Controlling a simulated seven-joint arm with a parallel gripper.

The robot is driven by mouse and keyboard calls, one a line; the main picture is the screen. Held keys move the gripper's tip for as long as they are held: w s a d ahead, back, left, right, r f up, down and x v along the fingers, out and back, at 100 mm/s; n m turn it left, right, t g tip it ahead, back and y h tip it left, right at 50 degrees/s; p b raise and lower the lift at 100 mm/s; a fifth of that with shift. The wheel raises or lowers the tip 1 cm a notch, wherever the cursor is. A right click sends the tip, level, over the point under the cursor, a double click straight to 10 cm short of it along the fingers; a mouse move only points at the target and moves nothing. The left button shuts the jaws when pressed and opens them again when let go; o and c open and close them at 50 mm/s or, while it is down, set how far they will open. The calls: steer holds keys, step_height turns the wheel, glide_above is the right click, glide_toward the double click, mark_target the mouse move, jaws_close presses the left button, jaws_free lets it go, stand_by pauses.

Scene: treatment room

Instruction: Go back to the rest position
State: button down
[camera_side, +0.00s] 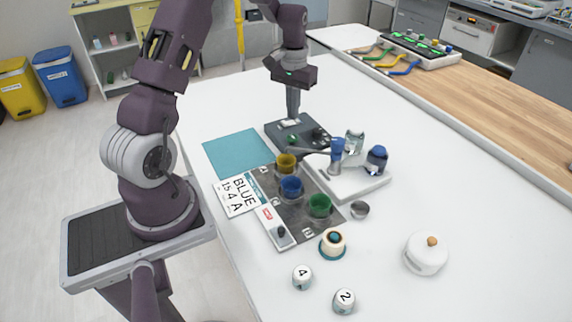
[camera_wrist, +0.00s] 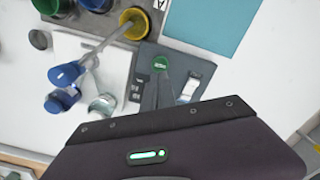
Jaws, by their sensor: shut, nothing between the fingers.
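My gripper (camera_side: 293,115) points straight down over the dark grey device (camera_side: 272,132) at the back of the white table. Its fingers are together with nothing between them. The wrist view shows the shut fingers (camera_wrist: 163,82) near the green button (camera_wrist: 160,63) on that device. I cannot tell whether the tips touch it. A white switch (camera_wrist: 190,88) is beside the fingers.
A dark rack holds a yellow cup (camera_side: 285,163), a blue cup (camera_side: 291,187) and a green cup (camera_side: 320,206). A teal mat (camera_side: 235,153) lies left. A white lidded pot (camera_side: 426,257) stands in front.

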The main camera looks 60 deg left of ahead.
steer(key=shift+r, duration=0.6)
steer(key=shift+r, duration=0.1)
steer(key=s+d+r+m+t, duration=0.1)
steer(key=s+d+r, duration=0.2)
steer(key=d+r, duration=0.5)
steer(key=s+d+r+m+t, duration=0.2)
steer(key=s+d+r, duration=0.2)
steer(key=d+r, duration=0.3)
steer(key=s+d+r+m+t, duration=0.1)
steer(key=s+d, duration=0.4)
steer(key=s, duration=0.3)
steer(key=s+d+r+m+t, duration=0.1)
steer(key=s+d+m, duration=0.1)
steer(key=s+d, duration=0.3)
steer(key=s, duration=0.3)
steer(key=shift+t, duration=0.3)
